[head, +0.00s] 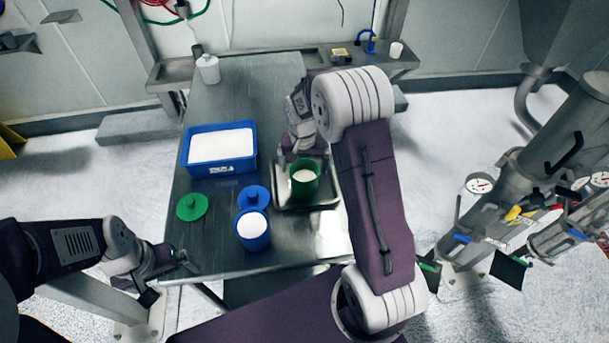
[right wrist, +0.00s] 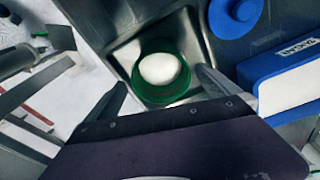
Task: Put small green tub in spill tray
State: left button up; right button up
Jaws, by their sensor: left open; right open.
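The small green tub (head: 303,188), filled with white powder, stands upright in the metal spill tray (head: 279,201) on the table. In the right wrist view the tub (right wrist: 142,92) sits inside the tray's walls (right wrist: 123,52). My right gripper (head: 301,154) is at the tub's far side. In the right wrist view its open fingers (right wrist: 162,88) lie on either side of the tub, with a visible gap on the right; contact on the left cannot be told. My left gripper (head: 188,262) is open and empty at the table's front left edge.
A blue bin (head: 183,160) of white powder stands left of the tray. A blue tub (head: 253,240), a blue lid (head: 253,197) and a green lid (head: 192,207) are nearby. A white bottle (head: 208,70) stands at the back.

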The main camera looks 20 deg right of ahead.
notch_tip(320, 180, up, 5)
jog(key=s+a+f+n, duration=0.1)
jog(key=s+a+n, duration=0.1)
jog(key=s, duration=0.7)
jog(key=s+a+f+n+y, duration=0.1)
jog(key=s+a+n, duration=0.2)
jog(key=s, duration=0.6)
jog(key=shift+s+a+f+n, duration=0.15)
jog(key=shift+s+a+n, duration=0.1)
jog(key=shift+s+n, duration=0.15)
